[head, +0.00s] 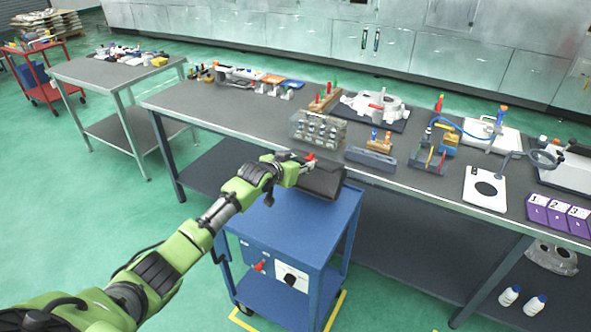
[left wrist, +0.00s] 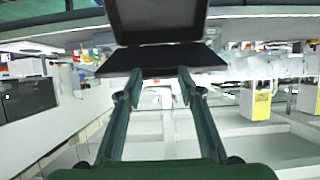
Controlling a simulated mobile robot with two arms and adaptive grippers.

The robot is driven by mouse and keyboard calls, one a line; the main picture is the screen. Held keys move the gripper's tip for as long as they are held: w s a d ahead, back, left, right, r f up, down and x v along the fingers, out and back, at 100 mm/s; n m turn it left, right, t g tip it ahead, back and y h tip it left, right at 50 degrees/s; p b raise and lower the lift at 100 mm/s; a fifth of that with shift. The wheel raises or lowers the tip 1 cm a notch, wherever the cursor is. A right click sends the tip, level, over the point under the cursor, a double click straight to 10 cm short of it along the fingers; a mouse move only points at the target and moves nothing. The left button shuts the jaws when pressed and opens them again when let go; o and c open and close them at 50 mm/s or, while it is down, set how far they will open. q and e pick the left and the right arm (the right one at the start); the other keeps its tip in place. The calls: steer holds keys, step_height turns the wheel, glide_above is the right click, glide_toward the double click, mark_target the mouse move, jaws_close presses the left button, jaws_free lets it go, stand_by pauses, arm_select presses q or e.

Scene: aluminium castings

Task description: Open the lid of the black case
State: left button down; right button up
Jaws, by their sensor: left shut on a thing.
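The black case (head: 322,181) sits on top of the blue cart, beside the long workbench. My left gripper (head: 300,163) reaches in from the left and is at the upper left of the case, covering part of it. In the left wrist view, two dark panels of the black case (left wrist: 155,20) meet at an angle, so the lid looks raised from the body. My left gripper's fingertips (left wrist: 159,73) are at the edge of the nearer panel and are shut on the case, apparently on its lid. The exact contact is hard to see. My right gripper is not in view.
The blue cart (head: 283,222) stands against the long grey workbench (head: 420,178), which holds castings, fixtures and tools. A clear box of parts (head: 318,131) stands on the bench just behind the case. Green floor is free to the left of the cart.

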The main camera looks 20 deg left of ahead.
arm_select(q)
steer(key=shift+w+d+r+g, duration=0.1)
steer(key=shift+w+r+g, duration=0.15)
steer(key=shift+w+g, duration=0.4)
steer(key=shift+f, duration=0.15)
steer(key=c, duration=1.4)
jaws_free()
steer(key=shift+w, duration=0.1)
steer(key=v, duration=1.2)
steer(key=shift+f, duration=0.1)
